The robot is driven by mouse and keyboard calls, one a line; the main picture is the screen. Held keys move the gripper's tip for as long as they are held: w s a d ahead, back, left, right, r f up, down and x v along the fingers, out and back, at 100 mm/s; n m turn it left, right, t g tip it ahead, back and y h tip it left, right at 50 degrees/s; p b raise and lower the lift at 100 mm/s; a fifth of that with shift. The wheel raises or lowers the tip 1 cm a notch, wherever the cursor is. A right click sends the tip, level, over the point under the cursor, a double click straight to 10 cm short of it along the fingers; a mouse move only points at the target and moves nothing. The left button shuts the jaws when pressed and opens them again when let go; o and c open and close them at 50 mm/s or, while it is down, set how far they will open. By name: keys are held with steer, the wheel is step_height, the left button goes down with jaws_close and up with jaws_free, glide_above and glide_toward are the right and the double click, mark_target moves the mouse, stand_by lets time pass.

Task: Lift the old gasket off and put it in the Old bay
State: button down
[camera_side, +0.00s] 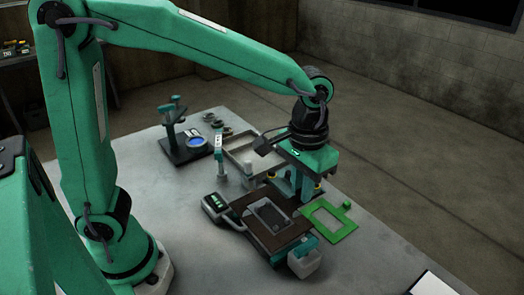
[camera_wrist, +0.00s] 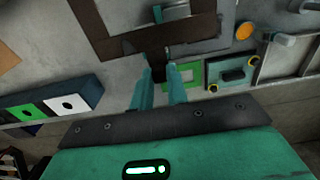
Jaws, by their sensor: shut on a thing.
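The old gasket (camera_side: 240,206) is a flat dark brown frame at the engine block in the side view. A grey face with dark marks (camera_side: 268,214) shows through its opening. In the wrist view the brown frame (camera_wrist: 100,42) fills the upper part. My gripper (camera_side: 298,194) is at the gasket's far right side. In the wrist view my gripper (camera_wrist: 159,82) is shut on a dark tab at the frame's near edge. I cannot tell whether the gasket is clear of the block. No readable Old bay label shows.
A bright green frame (camera_side: 313,219) lies to the right of the block. A dark stand (camera_side: 180,150) is at the back left.

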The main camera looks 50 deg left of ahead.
steer(key=shift+r, duration=1.3)
steer(key=w+a+f, duration=0.2)
steer(key=w+a, duration=0.5)
steer(key=w+a+f, duration=0.3)
steer(key=w+a, duration=0.3)
steer(key=w, duration=0.2)
steer(key=w+a+f, duration=0.3)
steer(key=a+f, duration=0.1)
steer(key=a, duration=0.7)
steer(key=w+a+f, duration=0.3)
steer(key=a+f, duration=0.1)
steer(key=a, duration=0.8)
steer(key=shift+a+f, duration=0.2)
steer(key=shift+a, duration=0.1)
steer(key=shift+f, duration=0.1)
steer(key=shift+f, duration=2.9)
